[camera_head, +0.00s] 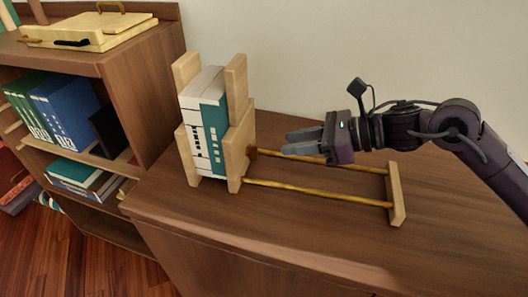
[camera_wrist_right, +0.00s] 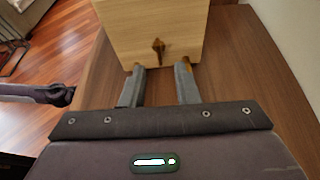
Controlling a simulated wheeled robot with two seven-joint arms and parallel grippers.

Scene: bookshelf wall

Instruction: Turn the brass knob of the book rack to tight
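The wooden book rack (camera_head: 238,150) stands on the brown cabinet top, holding white and teal books (camera_head: 206,120) upright between its boards. Its brass knob (camera_wrist_right: 158,47) shows in the right wrist view on the face of the pale board, with its long part roughly upright. In the head view the knob (camera_head: 252,152) is a small dark brass spot, partly hard to make out. My right gripper (camera_head: 287,142) points left at that board; its fingers are apart and empty. In the wrist view the gripper (camera_wrist_right: 160,72) is short of the knob, which appears between and beyond the fingertips. My left gripper does not show.
Two brass rods (camera_head: 318,188) run right from the rack to a wooden end bar (camera_head: 396,194), below my right gripper. The cabinet top is clear in front.

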